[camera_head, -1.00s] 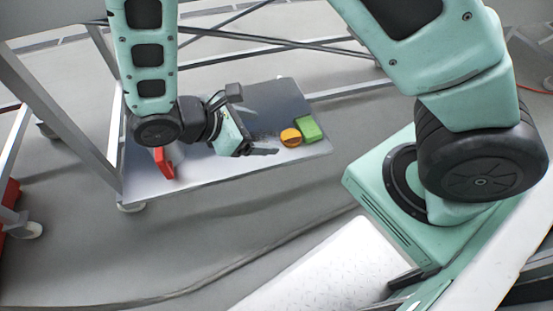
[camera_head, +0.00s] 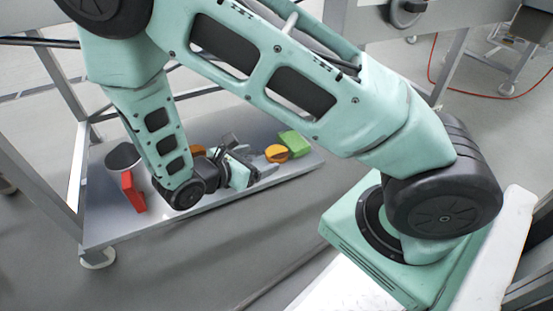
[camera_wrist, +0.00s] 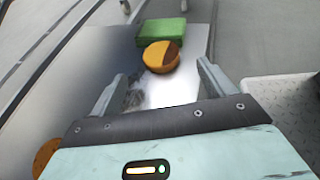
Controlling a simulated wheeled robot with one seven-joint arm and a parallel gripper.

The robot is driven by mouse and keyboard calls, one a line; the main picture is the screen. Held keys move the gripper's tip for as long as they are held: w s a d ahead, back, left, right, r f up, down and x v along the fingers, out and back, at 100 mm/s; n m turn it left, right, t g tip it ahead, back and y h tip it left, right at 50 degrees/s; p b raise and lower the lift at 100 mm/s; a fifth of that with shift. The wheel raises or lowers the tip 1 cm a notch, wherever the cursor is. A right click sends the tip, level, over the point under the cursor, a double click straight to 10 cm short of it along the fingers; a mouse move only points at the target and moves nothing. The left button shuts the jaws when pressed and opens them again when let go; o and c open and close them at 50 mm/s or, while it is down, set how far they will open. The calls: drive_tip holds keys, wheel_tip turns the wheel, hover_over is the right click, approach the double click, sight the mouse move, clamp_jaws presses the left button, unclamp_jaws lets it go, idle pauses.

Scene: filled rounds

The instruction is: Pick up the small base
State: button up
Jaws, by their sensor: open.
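No thing is clearly recognisable as the small base. An orange round piece (camera_head: 277,153) lies near the right end of the metal shelf, against a green block (camera_head: 294,143). In the wrist view the orange piece (camera_wrist: 160,56) shows a brown patch and sits ahead, between the lines of my fingers, with the green block (camera_wrist: 161,32) behind it. My gripper (camera_head: 266,172) is open and empty, low over the shelf and just short of the orange piece. It also shows in the wrist view (camera_wrist: 161,76).
A red block (camera_head: 132,192) and a grey cylinder (camera_head: 122,157) stand at the shelf's left. The metal shelf (camera_head: 125,232) has frame legs around it. Part of a brown-orange thing (camera_wrist: 44,156) shows at the wrist view's lower left.

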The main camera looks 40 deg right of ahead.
sight(276, 153)
drive_tip(key=shift+b+x, duration=0.35)
drive_tip(key=shift+x, duration=0.75)
drive_tip(key=b+x, duration=0.3)
drive_tip(key=x, duration=0.1)
drive_tip(key=shift+f, duration=0.2)
drive_tip(key=shift+d, duration=0.45)
drive_tip(key=c, duration=0.8)
